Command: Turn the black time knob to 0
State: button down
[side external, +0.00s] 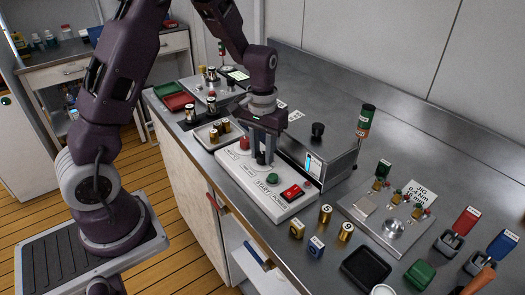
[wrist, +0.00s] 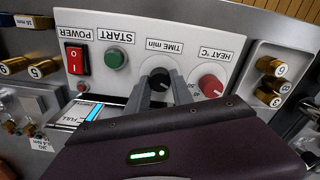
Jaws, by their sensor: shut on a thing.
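The white control panel (wrist: 225,50) fills the upper middle of the wrist view; the same panel (side external: 283,207) lies on the bench in the side view. The black time knob (wrist: 160,77) sits under the label TIME min, between the green START button (wrist: 115,58) and the red heat knob (wrist: 210,85). My gripper (wrist: 160,84) is shut on the black knob, with one grey finger on each side. In the side view my gripper (side external: 264,160) points down at the panel and its fingers hide the knob. The knob's pointer and most of its scale are hidden.
The red power switch (side external: 292,192) is on the panel's near end. A metal box (side external: 325,155) with a blue gauge stands close behind the panel. A tray with brass cylinders (side external: 215,133) lies left. Several brass cylinders (side external: 326,213) stand right, by a black tray (side external: 366,268).

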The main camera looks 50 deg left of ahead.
aim_at(262, 154)
dwell(0.4)
jog(key=c, duration=1.1)
grip_release()
notch_tip(262, 154, up, 7)
jog(key=shift+r, duration=0.1)
jog(key=s+d+r+m+t, duration=0.1)
jog(key=s+d+r, duration=0.1)
jog(key=s+r, duration=0.25)
jog(key=s+d+r+t, duration=0.1)
jog(key=s+d+r, duration=0.2)
jog(key=r, duration=0.2)
jog(key=s+d+r+m+t, duration=0.1)
jog(key=s, duration=0.6)
jog(key=s+d+r+m+t, duration=0.1)
jog(key=s+d+m+t, duration=0.1)
jog(key=s, duration=0.5)
jog(key=shift+s+t, duration=0.2)
jog(key=shift+t, duration=0.1)
